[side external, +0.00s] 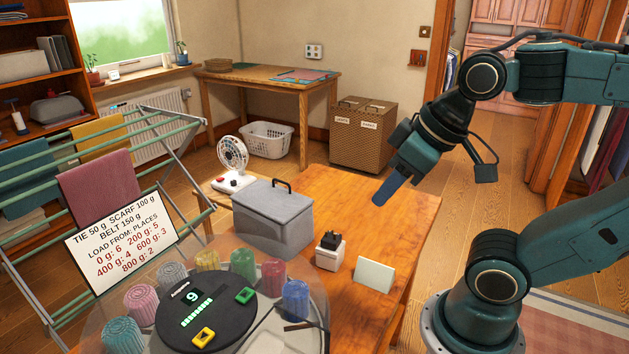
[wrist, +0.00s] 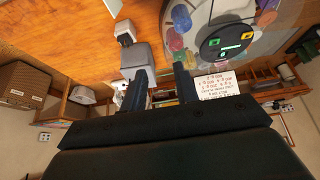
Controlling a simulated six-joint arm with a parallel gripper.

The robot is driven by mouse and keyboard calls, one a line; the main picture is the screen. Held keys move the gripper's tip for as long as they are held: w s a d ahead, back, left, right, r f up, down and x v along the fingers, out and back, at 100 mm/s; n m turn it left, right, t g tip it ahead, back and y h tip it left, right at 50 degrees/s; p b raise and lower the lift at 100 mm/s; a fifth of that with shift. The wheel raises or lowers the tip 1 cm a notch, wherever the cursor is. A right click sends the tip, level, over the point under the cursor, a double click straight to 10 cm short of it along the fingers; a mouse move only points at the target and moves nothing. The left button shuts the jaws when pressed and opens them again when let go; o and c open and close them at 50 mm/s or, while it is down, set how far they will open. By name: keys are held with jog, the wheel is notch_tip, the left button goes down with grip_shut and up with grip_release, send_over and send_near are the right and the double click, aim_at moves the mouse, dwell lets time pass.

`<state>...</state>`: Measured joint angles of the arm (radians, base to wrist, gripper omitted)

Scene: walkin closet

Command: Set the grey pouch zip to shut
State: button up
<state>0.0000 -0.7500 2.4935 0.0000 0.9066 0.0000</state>
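The grey pouch (side external: 270,222) looks like a grey box-shaped case on the wooden table, with a black loop (side external: 282,184) standing up from its top. I cannot make out the zip or whether it is open or shut. The grey pouch also shows in the wrist view (wrist: 136,60), beyond my fingers. My gripper (side external: 381,198) is in the air to the right of the pouch, above the table and well apart from it. In the wrist view its two dark fingers (wrist: 160,82) stand apart with nothing held between them.
A white block with a black top (side external: 329,256) and a pale card (side external: 374,274) stand right of the pouch. A white fan (side external: 232,157) is behind it. A round stand (side external: 316,318) with several coloured ribbed cups is in front. The table's right part is clear.

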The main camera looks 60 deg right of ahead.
notch_tip(320, 180, up, 5)
jog(key=w+d+r+n+t+y, duration=0.1)
jog(key=w+d+n, duration=0.1)
jog(key=w+n, duration=0.35)
jog(key=w+d+r+n+t, duration=0.1)
jog(key=w+d+n, duration=0.15)
jog(key=w, duration=0.65)
jog(key=w+d+r+n+t+y, duration=0.1)
jog(key=w+d+n, duration=0.1)
jog(key=w+n, duration=0.35)
jog(key=w+d+f+n+t+y, duration=0.1)
jog(key=w+d+f+n+t, duration=0.25)
jog(key=d, duration=0.75)
jog(key=w+d+n+t+y, duration=0.1)
jog(key=w+d+n+t, duration=0.1)
jog(key=w+d+n, duration=0.6)
notch_tip(320, 180, down, 25)
jog(key=s+d+m, duration=0.1)
jog(key=d+m, duration=0.1)
jog(key=shift+d+f, duration=0.2)
jog(key=shift+d, duration=0.15)
jog(key=x, duration=1.3)
jog(key=shift+w+a+r, duration=0.15)
jog(key=shift+w+a, duration=0.1)
jog(key=shift+w, duration=0.15)
